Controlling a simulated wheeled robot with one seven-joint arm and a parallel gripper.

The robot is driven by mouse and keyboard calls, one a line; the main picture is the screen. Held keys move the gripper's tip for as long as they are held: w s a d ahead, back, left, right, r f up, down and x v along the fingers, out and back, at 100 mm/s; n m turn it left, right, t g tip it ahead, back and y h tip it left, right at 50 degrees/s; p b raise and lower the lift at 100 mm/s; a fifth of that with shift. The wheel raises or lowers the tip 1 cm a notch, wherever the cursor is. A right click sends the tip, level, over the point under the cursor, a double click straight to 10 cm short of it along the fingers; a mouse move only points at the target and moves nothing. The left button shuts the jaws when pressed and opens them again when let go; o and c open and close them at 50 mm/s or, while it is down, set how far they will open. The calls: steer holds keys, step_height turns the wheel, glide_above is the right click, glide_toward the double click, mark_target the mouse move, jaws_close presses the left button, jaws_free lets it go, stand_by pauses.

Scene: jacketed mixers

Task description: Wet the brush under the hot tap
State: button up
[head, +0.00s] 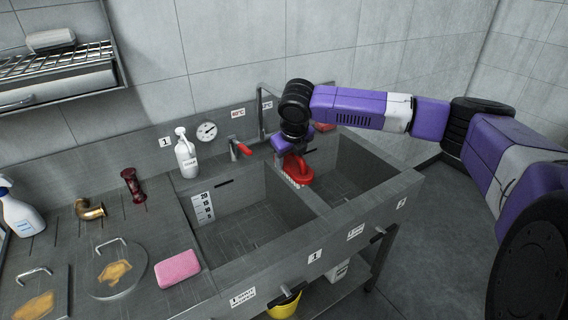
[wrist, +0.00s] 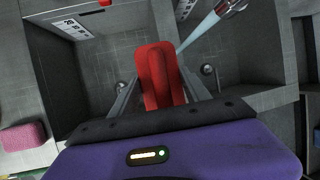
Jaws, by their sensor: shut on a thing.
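My gripper (head: 294,154) is shut on a red brush (head: 297,170) with pale bristles, held over the divider between the two sinks. The wrist view shows the brush (wrist: 160,75) between my fingers. The tall tap (head: 262,112) stands at the back wall, its spout partly hidden by my arm. In the wrist view its metal spout (wrist: 232,6) lets out a pale blue stream (wrist: 200,31) that runs down close to the brush's right side; I cannot tell whether it touches. A red lever (head: 242,149) stands behind the left sink, below a red-lettered temperature label (head: 238,113).
The left sink (head: 240,235) and right sink (head: 362,175) look empty. A white soap bottle (head: 187,158) and a gauge (head: 207,131) are at the back. A pink sponge (head: 177,268), brass elbow (head: 89,209) and spray bottle (head: 19,213) are on the left counter. A yellow bucket (head: 285,305) stands below.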

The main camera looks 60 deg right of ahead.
steer(key=d, duration=0.1)
steer(key=d+b, duration=0.1)
steer(key=d, duration=0.1)
steer(key=shift+s+d+f, duration=0.1)
steer(key=shift+s+f, duration=0.25)
steer(key=shift+s, duration=0.05)
steer(key=shift+d, duration=0.3)
steer(key=shift+s+d+f, duration=0.15)
steer(key=shift+s+d, duration=0.05)
steer(key=shift+d, duration=0.6)
steer(key=shift+s+d+f, duration=0.15)
steer(key=shift+s+d, duration=0.05)
steer(key=shift+d, duration=0.55)
steer(key=shift+w+a+p, duration=0.3)
steer(key=shift+a+p, duration=0.15)
steer(key=shift+a, duration=0.85)
steer(key=shift+w+a+p, duration=0.3)
steer(key=shift+a+p, duration=0.2)
steer(key=shift+a, duration=0.85)
steer(key=shift+w+a+p, duration=0.3)
steer(key=shift+a+p, duration=0.15)
steer(key=shift+a, duration=0.85)
